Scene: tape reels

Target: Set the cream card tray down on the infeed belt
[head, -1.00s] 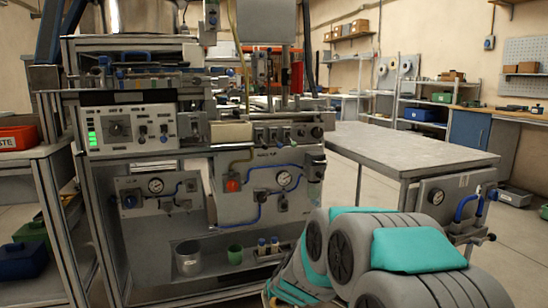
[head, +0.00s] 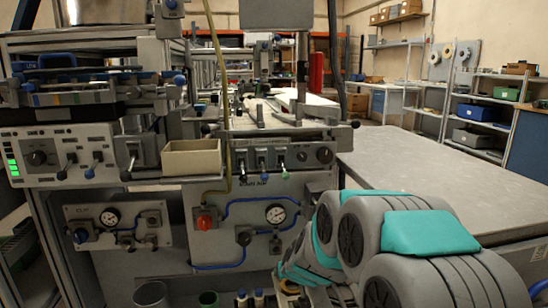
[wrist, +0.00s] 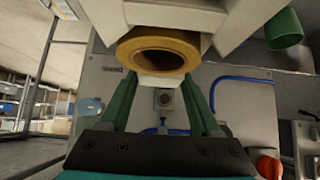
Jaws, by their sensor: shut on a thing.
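In the wrist view my gripper (wrist: 160,90) has its green fingers closed on a pale thing, taken to be the cream card tray (wrist: 163,81). A tan ring (wrist: 157,42) shows just beyond the fingertips, among pale surfaces that fill the top of that view. In the head view my arm hides the gripper and most of what it holds. The infeed belt cannot be told apart clearly; a flat rail deck (head: 262,112) runs back along the machine top, above the level of my gripper.
A cream open box (head: 191,158) sits on the machine front beside the control box (head: 60,155). Gauges, hoses and a red knob (head: 206,221) stick out below. A grey table (head: 430,185) stands at right with a bare top. Cups stand low at the machine's base.

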